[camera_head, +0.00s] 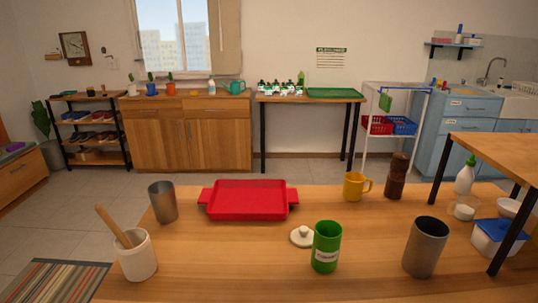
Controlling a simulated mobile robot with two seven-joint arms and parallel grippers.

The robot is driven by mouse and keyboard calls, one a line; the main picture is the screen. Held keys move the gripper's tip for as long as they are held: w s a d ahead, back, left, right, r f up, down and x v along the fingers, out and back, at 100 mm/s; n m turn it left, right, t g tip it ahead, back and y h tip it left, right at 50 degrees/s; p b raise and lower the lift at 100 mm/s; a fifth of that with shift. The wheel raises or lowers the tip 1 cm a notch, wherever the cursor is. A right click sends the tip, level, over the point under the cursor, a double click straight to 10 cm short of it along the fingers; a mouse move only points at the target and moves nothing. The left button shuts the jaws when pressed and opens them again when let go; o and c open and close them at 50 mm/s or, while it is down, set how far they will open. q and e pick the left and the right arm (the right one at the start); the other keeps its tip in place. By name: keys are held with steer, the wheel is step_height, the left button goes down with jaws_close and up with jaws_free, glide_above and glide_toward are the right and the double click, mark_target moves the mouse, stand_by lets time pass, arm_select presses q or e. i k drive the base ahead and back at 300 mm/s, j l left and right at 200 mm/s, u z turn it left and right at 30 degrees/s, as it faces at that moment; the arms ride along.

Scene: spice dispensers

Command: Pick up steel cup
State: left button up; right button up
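A grey metal cup (162,203) stands upright on the left of the wooden table (240,265), left of a red tray. A second, larger grey metal cup (426,248) stands upright at the front right. Both look like steel; I cannot tell which one the task means. Nothing touches either cup. Neither of my grippers is in view.
Near the cups are a white crock with a wooden stick (138,258), red tray (248,199), green canister (326,248), white lid (302,236), yellow mug (354,186) and brown mill (395,180). A raised table (500,152) overhangs the right. The front middle is clear.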

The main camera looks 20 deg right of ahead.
mark_target(429, 235)
steer(key=z, duration=1.55)
